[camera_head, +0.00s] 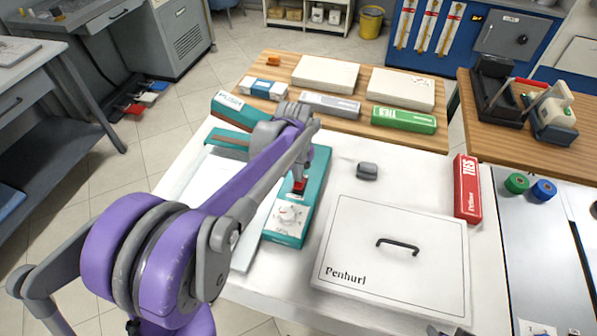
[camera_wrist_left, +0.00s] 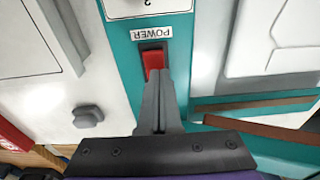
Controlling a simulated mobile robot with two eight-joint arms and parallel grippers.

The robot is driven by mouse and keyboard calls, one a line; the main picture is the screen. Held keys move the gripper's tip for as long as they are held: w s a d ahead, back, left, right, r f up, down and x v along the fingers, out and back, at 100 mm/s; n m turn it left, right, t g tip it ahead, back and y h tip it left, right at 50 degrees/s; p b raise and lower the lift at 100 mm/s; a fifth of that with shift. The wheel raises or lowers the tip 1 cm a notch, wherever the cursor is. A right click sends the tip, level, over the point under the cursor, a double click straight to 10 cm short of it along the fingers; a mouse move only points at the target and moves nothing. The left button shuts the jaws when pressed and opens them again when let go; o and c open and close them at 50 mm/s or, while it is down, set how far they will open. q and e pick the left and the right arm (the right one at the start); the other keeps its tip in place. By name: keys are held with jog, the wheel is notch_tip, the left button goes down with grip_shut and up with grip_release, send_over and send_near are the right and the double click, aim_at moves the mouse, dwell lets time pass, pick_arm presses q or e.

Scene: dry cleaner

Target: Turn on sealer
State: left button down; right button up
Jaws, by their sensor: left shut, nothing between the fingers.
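The teal sealer (camera_head: 287,238) lies on the white table, partly hidden by my left arm in the head view. Its front panel has a white dial (camera_head: 291,216) and a red power switch (camera_head: 299,187). In the left wrist view the switch (camera_wrist_left: 154,62) sits in a dark frame beside a "POWER" label (camera_wrist_left: 152,33). My left gripper (camera_wrist_left: 157,84) is shut and empty, its fingertips right at the red switch; they appear to touch it or nearly so. In the head view the left gripper (camera_head: 302,174) is over the panel.
A white "Penhurl" lid with a black handle (camera_head: 395,262) lies right of the sealer. A small grey block (camera_head: 367,171) is behind it. A red box (camera_head: 467,188) stands at the right. Boxes, including a green one (camera_head: 403,119), sit on the wooden board behind.

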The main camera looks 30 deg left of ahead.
pick_arm(q)
jog(key=r+p, duration=0.1)
jog(key=r, duration=0.1)
jog(key=w+r+p, duration=0.1)
jog(key=r+p, duration=0.1)
jog(key=shift+r, duration=0.4)
notch_tip(320, 180, up, 9)
jog(key=w, duration=0.1)
jog(key=shift+w+a, duration=0.3)
jog(key=shift+w, duration=0.05)
